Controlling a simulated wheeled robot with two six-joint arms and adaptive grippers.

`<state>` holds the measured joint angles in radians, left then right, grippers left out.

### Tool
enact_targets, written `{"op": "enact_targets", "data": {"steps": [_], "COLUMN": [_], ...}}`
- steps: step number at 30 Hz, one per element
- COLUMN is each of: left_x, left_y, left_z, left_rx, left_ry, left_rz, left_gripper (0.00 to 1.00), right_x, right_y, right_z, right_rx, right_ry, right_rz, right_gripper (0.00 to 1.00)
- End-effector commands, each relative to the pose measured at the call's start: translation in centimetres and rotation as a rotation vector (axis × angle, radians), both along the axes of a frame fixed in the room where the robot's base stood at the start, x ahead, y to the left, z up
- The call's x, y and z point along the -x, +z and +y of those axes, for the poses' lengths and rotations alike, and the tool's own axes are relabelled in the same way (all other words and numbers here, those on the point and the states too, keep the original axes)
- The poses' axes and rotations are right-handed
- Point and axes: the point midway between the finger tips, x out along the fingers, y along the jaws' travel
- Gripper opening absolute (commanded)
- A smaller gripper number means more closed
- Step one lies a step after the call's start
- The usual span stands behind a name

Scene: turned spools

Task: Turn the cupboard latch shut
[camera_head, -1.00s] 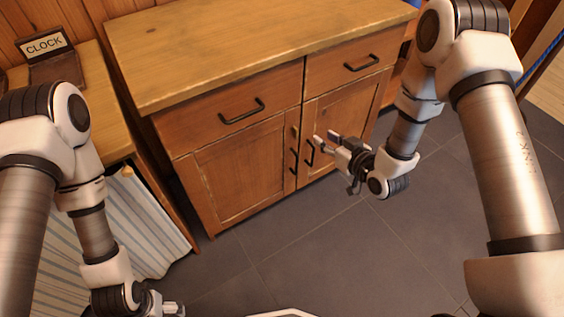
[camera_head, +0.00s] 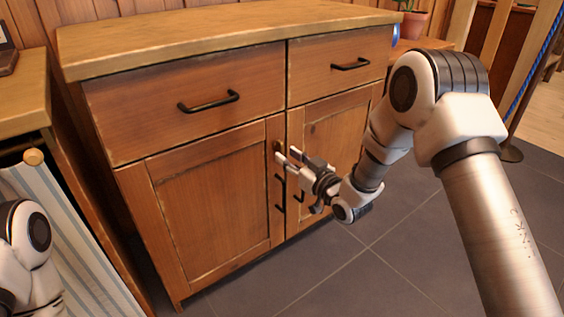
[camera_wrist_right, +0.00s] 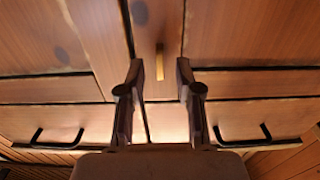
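The wooden cupboard (camera_head: 205,195) stands ahead with two lower doors. The latch is a small brass bar (camera_wrist_right: 159,60) near the top of the doors; in the right wrist view it runs lengthwise along the picture's vertical. In the head view only a small part of the latch (camera_head: 277,146) shows, just beyond the fingertips. My right gripper (camera_head: 287,155) is open and empty, its fingers pointing at the doors. In the right wrist view, the latch lies between the lines of the two fingertips (camera_wrist_right: 160,78); I cannot tell whether they touch it. My left gripper is out of view.
Black door handles (camera_head: 280,192) sit just below the right gripper. Drawer handles (camera_head: 209,102) stick out above the doors. A striped curtain (camera_head: 75,235) hangs under the side counter at left. The tiled floor (camera_head: 400,250) in front is clear.

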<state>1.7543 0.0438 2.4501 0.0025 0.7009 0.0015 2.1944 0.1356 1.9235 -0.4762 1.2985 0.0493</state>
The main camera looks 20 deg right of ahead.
Motion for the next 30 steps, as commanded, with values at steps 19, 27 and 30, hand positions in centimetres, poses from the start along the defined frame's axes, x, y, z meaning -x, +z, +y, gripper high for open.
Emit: {"op": "enact_targets", "data": {"steps": [19, 27, 30], "left_x": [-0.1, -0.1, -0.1], "left_y": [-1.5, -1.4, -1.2], "left_z": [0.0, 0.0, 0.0], "left_rx": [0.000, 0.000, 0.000], "left_ry": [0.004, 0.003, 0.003], "left_rz": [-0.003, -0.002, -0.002], "left_gripper": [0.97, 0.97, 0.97], "right_x": [-3.0, -3.0, -3.0], "right_y": [0.0, 0.0, 0.0], "right_z": [1.1, 1.1, 1.1], "right_rx": [-0.001, 0.007, 0.025], "right_ry": [-0.001, -0.001, -0.001], "right_rz": [0.001, -0.001, -0.007], "right_gripper": [0.00, 0.00, 0.00]}}
